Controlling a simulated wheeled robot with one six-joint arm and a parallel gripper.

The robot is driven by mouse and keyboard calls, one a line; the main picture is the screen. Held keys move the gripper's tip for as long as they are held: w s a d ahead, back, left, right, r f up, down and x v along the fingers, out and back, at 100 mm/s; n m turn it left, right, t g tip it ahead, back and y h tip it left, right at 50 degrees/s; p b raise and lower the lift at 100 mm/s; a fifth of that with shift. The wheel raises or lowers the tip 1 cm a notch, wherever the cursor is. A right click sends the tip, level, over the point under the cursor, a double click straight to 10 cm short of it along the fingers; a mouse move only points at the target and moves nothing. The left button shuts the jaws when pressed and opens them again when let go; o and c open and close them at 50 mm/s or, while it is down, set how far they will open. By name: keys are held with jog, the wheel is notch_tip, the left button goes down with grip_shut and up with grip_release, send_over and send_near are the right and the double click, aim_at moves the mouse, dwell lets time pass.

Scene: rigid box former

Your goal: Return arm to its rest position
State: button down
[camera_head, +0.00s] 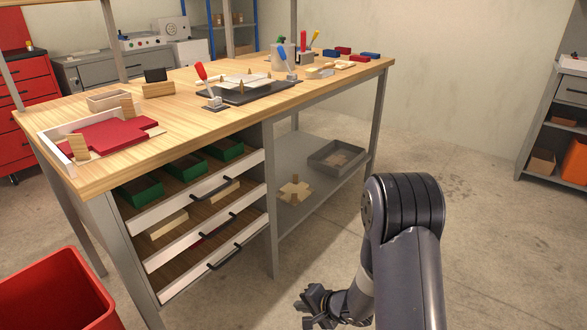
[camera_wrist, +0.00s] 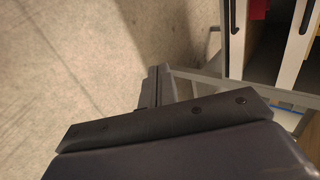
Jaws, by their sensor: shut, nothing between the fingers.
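My gripper (camera_head: 318,306) hangs low at the bottom of the head view, below the bent elbow of my dark grey arm. It is in front of the workbench (camera_head: 290,98) and apart from it, over the concrete floor. In the wrist view the gripper fingers (camera_wrist: 155,88) are together with nothing between them. The floor and part of the bench's drawer side lie beyond them.
The drawers (camera_head: 213,222) with black handles face my side of the bench. A red bin (camera_head: 60,295) stands at lower left. A grey shelf unit (camera_head: 556,130) and an orange box (camera_head: 575,160) are at right. The floor (camera_head: 490,235) right of my arm is clear.

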jog(key=p+v, duration=0.4)
jog(key=v, duration=0.4)
jog(key=shift+d, duration=0.2)
jog(key=shift+s+f, duration=0.15)
jog(key=shift+f, duration=0.05)
jog(key=shift+a+r, duration=0.1)
jog(key=shift+r, duration=0.05)
